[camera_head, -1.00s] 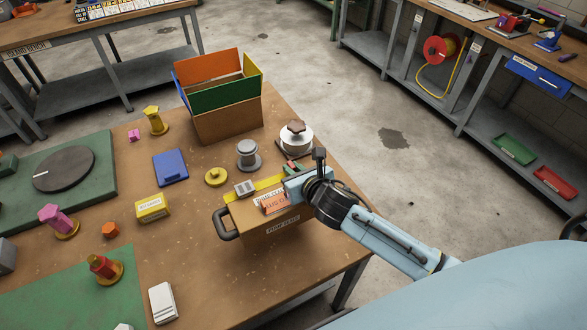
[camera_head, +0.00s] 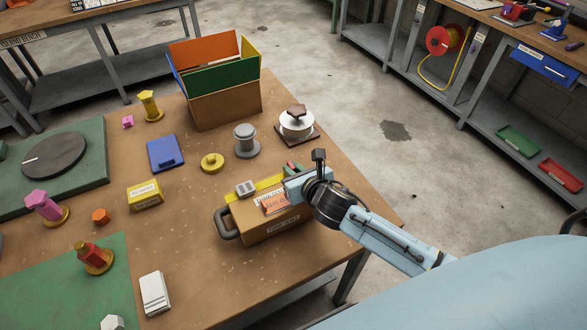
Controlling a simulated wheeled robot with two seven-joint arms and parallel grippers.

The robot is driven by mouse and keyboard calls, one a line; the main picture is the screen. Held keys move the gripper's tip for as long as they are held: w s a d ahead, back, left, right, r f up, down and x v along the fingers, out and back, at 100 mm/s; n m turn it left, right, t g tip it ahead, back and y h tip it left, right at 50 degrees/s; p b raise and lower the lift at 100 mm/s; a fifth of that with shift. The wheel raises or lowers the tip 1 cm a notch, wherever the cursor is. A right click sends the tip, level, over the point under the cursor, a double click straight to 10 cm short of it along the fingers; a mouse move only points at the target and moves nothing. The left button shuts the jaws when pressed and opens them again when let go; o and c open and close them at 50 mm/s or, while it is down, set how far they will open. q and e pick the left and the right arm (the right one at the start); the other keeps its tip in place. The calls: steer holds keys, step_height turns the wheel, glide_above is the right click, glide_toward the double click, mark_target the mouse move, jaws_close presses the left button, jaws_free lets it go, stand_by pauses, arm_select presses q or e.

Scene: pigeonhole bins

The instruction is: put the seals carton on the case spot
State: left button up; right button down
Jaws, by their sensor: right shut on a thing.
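My right gripper (camera_head: 289,190) is at the case's right end. It is shut and seems to hold the case; its fingertips are partly hidden. The case is low over the table; I cannot tell if it touches. The case spot is not clear to me. My left gripper is out of view.
A coloured open bin (camera_head: 225,104) stands at the back of the table. A white disc on a dark base (camera_head: 297,124), a grey knob (camera_head: 246,141), a yellow box (camera_head: 145,194) and a blue tablet-like block (camera_head: 166,153) lie around. The table's right front is clear.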

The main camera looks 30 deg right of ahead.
steer(key=shift+f, duration=0.1)
stand_by(0.6)
steer(key=c, duration=1.8)
jaws_free()
steer(key=o, duration=0.5)
steer(key=shift+f, duration=0.1)
steer(key=shift+o, duration=0.2)
steer(key=shift+s, duration=0.15)
steer(key=shift+v, duration=3.65)
